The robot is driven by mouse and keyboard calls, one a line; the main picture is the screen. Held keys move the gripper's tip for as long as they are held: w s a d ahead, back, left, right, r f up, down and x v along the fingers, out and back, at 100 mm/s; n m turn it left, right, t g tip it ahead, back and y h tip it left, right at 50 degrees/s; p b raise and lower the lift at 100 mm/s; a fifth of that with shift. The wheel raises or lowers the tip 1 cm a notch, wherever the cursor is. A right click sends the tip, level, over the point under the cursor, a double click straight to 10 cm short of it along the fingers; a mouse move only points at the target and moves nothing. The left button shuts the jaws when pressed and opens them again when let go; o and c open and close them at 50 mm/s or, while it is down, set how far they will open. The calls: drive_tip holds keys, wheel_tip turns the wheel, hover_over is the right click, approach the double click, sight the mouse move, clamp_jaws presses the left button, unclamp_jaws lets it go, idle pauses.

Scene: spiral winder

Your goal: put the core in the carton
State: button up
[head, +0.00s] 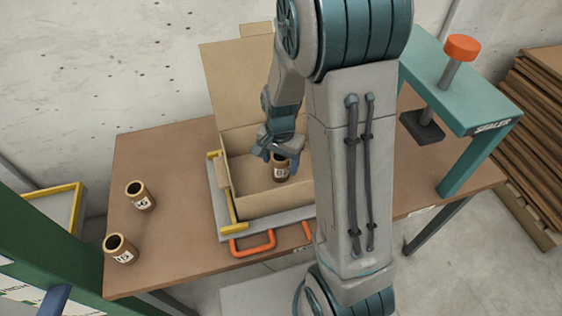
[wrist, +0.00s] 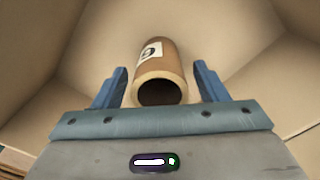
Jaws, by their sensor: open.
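A brown cardboard core (head: 281,168) with a white label stands inside the open carton (head: 240,189). My gripper (head: 277,153) reaches down into the carton at the core's upper end. In the wrist view the core (wrist: 160,62) lies between the two blue fingers of my gripper (wrist: 160,88), with a gap on each side. The fingers are open and not touching it. The core's hollow end faces the wrist camera. Its lower end seems to meet the carton floor, though the contact is hard to see. My arm hides the carton's right part.
Two more cores, one (head: 140,196) and another (head: 121,249), stand on the left of the brown table (head: 170,165). The carton sits on a grey tray with yellow rails (head: 233,215) and orange handles (head: 253,245). A teal sealer (head: 470,100) stands at the right.

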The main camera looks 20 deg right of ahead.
wheel_tip(320, 180, up, 10)
drive_tip(key=shift+s+r+p, duration=0.15)
drive_tip(key=shift+r+p, duration=0.15)
drive_tip(key=shift+r, duration=0.3)
drive_tip(key=s+r+n+t, duration=0.1)
drive_tip(key=s+r+n, duration=0.2)
drive_tip(key=s, duration=0.3)
drive_tip(key=s+r+n+t, duration=0.1)
drive_tip(key=s+r+n, duration=0.2)
drive_tip(key=s+n, duration=0.2)
drive_tip(key=s, duration=0.2)
drive_tip(key=shift+s+n+t, duration=0.3)
drive_tip(key=shift+n+t, duration=0.1)
